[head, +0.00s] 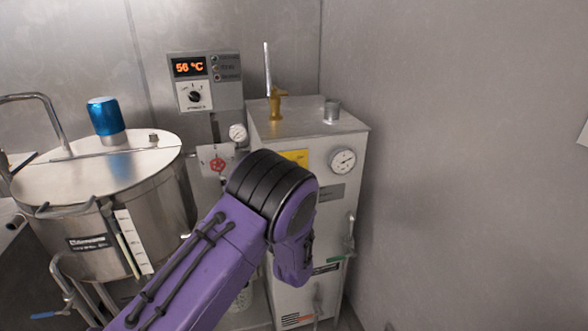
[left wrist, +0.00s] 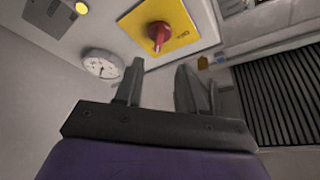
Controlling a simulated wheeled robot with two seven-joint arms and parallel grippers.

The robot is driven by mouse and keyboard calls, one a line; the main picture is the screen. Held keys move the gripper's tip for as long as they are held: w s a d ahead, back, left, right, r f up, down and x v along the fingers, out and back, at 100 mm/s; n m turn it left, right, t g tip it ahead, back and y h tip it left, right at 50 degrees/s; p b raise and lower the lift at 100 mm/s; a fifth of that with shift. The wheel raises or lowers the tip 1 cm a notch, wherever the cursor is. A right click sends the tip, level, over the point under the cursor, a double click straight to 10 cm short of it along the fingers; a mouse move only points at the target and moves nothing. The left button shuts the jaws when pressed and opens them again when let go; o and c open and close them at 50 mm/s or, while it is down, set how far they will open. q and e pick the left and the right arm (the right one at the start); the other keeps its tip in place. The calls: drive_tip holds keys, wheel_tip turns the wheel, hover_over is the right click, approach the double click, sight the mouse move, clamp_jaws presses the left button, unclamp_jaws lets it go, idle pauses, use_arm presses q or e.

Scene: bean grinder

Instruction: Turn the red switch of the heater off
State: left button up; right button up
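The heater is the pale box cabinet (head: 345,205) right of centre in the head view. Its yellow switch plate (head: 297,156) shows only partly above my purple left arm, and the red switch is hidden there. In the left wrist view the red switch (left wrist: 158,33) sits on the yellow plate (left wrist: 180,22), beyond the fingertips. My left gripper (left wrist: 160,70) is open, with an empty gap between its two fingers, and appears apart from the switch. In the head view its fingers are hidden behind the arm. My right gripper is not in view.
A round gauge (head: 343,161) is on the heater front, right of the plate; it also shows in the left wrist view (left wrist: 101,64). A steel tank (head: 100,205) and a control box reading 56 °C (head: 207,80) stand to the left. A bare wall is on the right.

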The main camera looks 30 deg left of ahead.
use_arm(q)
drive_tip(key=p+x, duration=0.2)
drive_tip(key=x, duration=0.7)
drive_tip(key=shift+f+p, duration=0.15)
drive_tip(key=shift+p, duration=0.15)
drive_tip(key=shift+a, duration=0.1)
clamp_jaws()
